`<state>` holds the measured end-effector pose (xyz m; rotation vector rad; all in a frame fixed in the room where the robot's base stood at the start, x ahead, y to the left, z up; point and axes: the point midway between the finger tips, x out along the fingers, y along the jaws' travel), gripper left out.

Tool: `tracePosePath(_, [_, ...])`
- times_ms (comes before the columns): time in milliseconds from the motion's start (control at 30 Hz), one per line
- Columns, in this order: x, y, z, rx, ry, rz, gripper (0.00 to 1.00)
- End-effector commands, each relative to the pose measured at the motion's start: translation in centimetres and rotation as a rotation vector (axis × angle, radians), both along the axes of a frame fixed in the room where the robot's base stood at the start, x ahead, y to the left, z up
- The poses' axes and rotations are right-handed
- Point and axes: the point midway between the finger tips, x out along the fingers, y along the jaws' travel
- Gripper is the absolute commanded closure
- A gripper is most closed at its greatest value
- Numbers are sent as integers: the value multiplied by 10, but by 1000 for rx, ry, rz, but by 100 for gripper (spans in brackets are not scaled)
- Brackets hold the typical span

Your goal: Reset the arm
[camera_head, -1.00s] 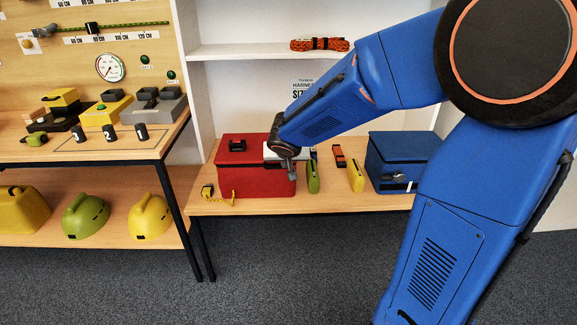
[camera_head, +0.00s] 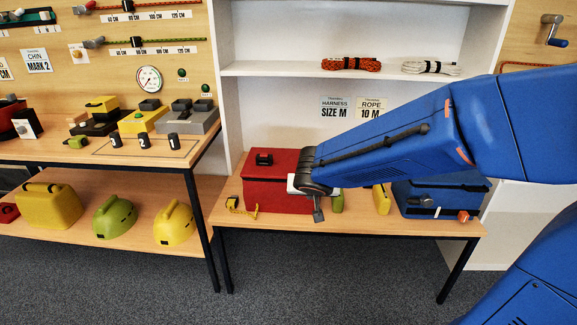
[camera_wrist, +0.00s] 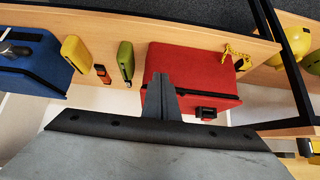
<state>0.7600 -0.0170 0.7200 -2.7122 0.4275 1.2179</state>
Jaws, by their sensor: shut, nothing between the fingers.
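My blue arm reaches in from the right in the head view. My gripper (camera_head: 319,214) hangs in front of the right part of the red box (camera_head: 270,190), over the low wooden bench (camera_head: 350,224). In the wrist view my gripper (camera_wrist: 160,78) shows its grey fingers together with nothing between them. The red box (camera_wrist: 190,70) lies just beyond the fingertips in that view. Whether the fingers touch the box cannot be told.
A green item (camera_head: 337,203), a yellow item (camera_head: 381,199) and a blue box (camera_head: 440,198) stand on the bench to the right. A yellow chain (camera_head: 240,207) lies at the left. Ropes (camera_head: 351,64) rest on the shelf. The grey floor in front is clear.

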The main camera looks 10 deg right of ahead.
Motion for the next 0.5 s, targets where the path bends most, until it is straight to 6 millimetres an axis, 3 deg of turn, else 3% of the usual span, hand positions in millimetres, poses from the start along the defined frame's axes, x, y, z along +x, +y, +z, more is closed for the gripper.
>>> tracePosePath(167, [-11,-11,7,-11,8,-9,100])
tracePosePath(267, [-30,-29,16,-31,31,-19,100])
tracePosePath(500, [-103,-70,34,-64,136,-10,100])
